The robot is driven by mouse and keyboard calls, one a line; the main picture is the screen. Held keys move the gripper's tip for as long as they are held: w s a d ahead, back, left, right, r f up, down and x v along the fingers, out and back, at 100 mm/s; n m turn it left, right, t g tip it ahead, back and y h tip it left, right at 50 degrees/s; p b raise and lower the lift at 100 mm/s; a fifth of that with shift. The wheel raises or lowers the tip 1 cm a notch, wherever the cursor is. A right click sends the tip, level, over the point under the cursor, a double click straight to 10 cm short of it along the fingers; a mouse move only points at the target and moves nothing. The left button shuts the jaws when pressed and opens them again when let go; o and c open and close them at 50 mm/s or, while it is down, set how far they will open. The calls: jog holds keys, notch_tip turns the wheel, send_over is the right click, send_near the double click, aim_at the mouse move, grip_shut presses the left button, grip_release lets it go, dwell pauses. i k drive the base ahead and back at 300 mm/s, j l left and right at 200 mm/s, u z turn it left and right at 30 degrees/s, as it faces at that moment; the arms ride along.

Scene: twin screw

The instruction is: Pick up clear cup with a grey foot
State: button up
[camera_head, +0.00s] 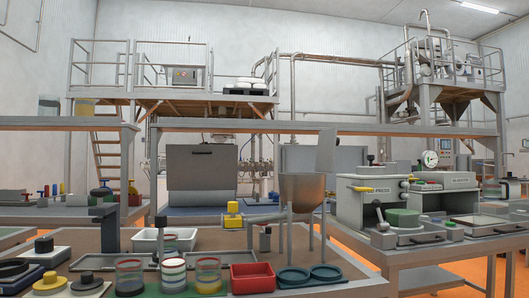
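Several clear cups stand near the front edge of the near table. The left clear cup (129,276) has a reddish rim and a dark grey lower part; it looks like the one with a grey foot. Beside it stand a clear cup with pale bands (173,274) and a clear cup with yellowish bands (208,274). All look upright. My gripper is not visible in this view.

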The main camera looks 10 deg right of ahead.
aim_at(173, 269)
jog(key=i+l+u, duration=0.15)
jog(key=l+u, duration=0.2)
jog(key=i+l+u, duration=0.15)
jog(key=l+u, duration=0.5)
jog(key=l, duration=0.15)
jog(key=k+l, duration=0.1)
jog(key=l, duration=0.8)
jog(key=k+l+u, duration=0.1)
jog(key=l, duration=0.3)
